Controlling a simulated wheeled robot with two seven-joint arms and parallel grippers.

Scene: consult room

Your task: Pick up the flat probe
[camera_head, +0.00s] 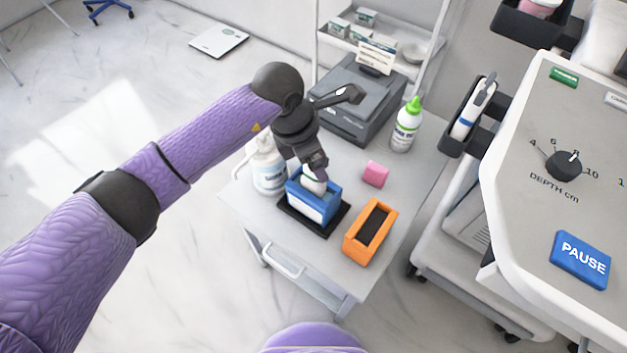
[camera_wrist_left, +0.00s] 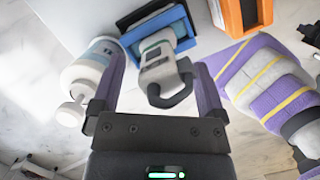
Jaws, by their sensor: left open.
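A white and grey probe (camera_head: 312,183) stands in a blue holder (camera_head: 314,209) on the small white trolley. In the left wrist view the probe (camera_wrist_left: 158,66) has a dark looped end towards me, and its far end is hidden in the blue holder (camera_wrist_left: 181,15). My left gripper (camera_head: 311,168) is over the holder, and its open fingers (camera_wrist_left: 161,72) lie on either side of the probe, apart from it. I cannot tell from its hidden end whether this probe is the flat one. Another white probe with a blue band (camera_head: 466,119) sits in a dark side holder. My right gripper is not in view.
On the trolley (camera_head: 297,262), a white pump bottle (camera_head: 268,172) stands close left of the gripper. An orange holder (camera_head: 370,232), a pink block (camera_head: 375,173), a green-capped bottle (camera_head: 405,127) and a grey printer (camera_head: 357,101) are nearby. The console (camera_head: 535,215) stands at right.

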